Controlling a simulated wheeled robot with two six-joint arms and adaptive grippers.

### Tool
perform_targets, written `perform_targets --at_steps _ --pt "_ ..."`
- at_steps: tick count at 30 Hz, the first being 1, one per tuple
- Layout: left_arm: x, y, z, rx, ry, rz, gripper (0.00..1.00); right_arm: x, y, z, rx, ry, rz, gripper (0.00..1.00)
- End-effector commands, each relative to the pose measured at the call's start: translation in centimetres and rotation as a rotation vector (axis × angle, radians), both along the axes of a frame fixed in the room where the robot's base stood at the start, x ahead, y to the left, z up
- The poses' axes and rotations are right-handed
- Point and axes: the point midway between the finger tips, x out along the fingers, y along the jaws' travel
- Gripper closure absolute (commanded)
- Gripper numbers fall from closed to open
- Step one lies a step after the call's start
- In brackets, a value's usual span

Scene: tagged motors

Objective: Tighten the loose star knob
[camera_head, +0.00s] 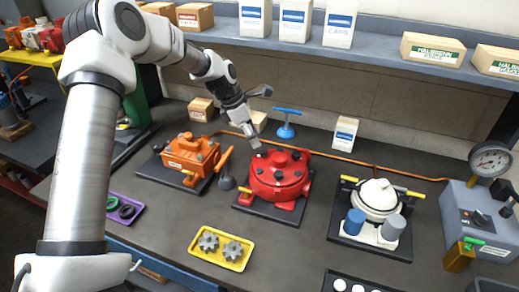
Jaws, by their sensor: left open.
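My left gripper (264,118) is open and empty, in the air above and behind the red unit (277,177). The red unit sits on a dark base plate and has several dark knobs on top; which one is loose I cannot tell. An orange motor (188,154) stands on a dark plate to its left. A cream unit (376,197) with a blue and a grey cylinder stands to its right. My right gripper is not in view.
A shelf (390,57) with boxes runs along the back. A blue T-shaped tool (287,124) and small boxes (345,134) stand behind the units. A grey box with a gauge (490,159) is at the right. A purple tray (140,209) is at the left.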

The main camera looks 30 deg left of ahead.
Motion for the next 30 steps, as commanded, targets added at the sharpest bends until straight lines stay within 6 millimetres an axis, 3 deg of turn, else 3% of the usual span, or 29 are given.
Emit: perform_targets --at_steps 7,16,17,21,30 --pt "1.1 -1.3 -4.0 0.0 0.003 -0.001 0.46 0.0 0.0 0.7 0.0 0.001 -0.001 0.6" --pt "1.4 -1.5 -4.9 0.0 0.0 0.0 0.46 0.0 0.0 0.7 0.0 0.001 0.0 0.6" --pt "1.4 -1.5 -4.9 0.0 0.0 0.0 0.5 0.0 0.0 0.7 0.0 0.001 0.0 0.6" --pt "1.4 -1.5 -4.8 0.0 0.0 0.0 1.0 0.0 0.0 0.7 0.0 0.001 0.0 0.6" --pt "1.4 -1.5 -4.8 0.0 0.0 -0.008 1.0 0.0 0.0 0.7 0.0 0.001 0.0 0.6"
